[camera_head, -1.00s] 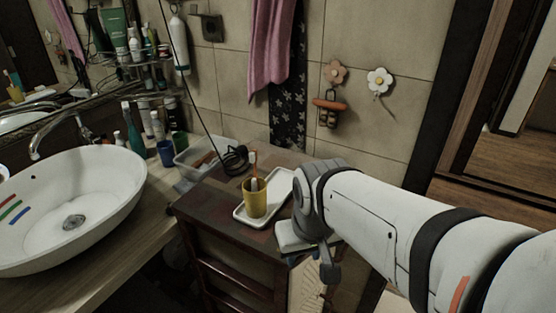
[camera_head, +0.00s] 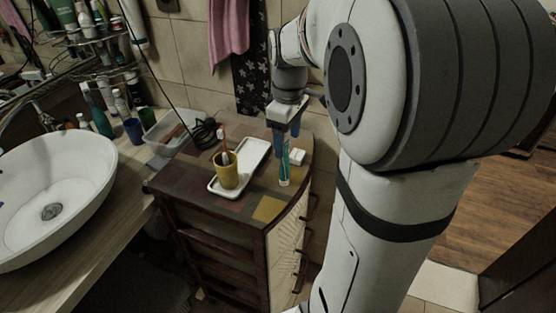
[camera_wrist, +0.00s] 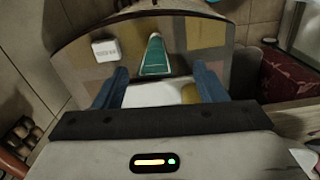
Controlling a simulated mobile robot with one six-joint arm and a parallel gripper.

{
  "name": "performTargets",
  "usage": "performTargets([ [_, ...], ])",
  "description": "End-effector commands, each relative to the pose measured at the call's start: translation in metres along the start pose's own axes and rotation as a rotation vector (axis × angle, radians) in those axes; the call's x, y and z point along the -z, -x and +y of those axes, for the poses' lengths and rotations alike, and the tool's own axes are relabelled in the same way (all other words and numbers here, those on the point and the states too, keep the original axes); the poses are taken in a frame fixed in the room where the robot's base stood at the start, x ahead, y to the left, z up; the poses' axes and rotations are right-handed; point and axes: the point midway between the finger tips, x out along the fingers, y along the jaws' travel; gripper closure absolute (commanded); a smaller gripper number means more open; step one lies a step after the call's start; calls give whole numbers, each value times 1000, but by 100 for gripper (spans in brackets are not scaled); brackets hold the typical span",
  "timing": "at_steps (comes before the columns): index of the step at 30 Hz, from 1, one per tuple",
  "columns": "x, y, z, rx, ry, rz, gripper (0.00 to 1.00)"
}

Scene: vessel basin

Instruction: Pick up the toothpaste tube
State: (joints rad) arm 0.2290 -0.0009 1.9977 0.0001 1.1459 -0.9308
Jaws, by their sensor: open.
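The toothpaste tube (camera_head: 285,165), teal and white, stands on the right part of the dark wooden cabinet top (camera_head: 270,208). In the wrist view the teal tube (camera_wrist: 154,58) shows just beyond the gap between the fingers, narrow at its far end. My gripper (camera_head: 287,138) points down with its blue fingers apart, close above and behind the tube in the head view. In the wrist view my gripper (camera_wrist: 160,88) is open, with nothing held between its fingers.
A small white box (camera_head: 297,157) lies right beside the tube. A white tray (camera_head: 252,158) and a yellow cup (camera_head: 226,175) with brushes stand to its left. The cabinet's front right top is free.

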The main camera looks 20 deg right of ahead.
Motion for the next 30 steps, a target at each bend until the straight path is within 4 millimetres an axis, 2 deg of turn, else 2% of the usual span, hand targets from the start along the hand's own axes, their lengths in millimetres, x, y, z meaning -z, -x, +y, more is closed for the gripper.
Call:
performTargets([
  [12, 8, -53, 7, 1, -2, -1, 35],
  [20, 9, -56, 8, -1, -3, 1, 35],
  [30, 8, -56, 8, -1, -4, 1, 61],
])
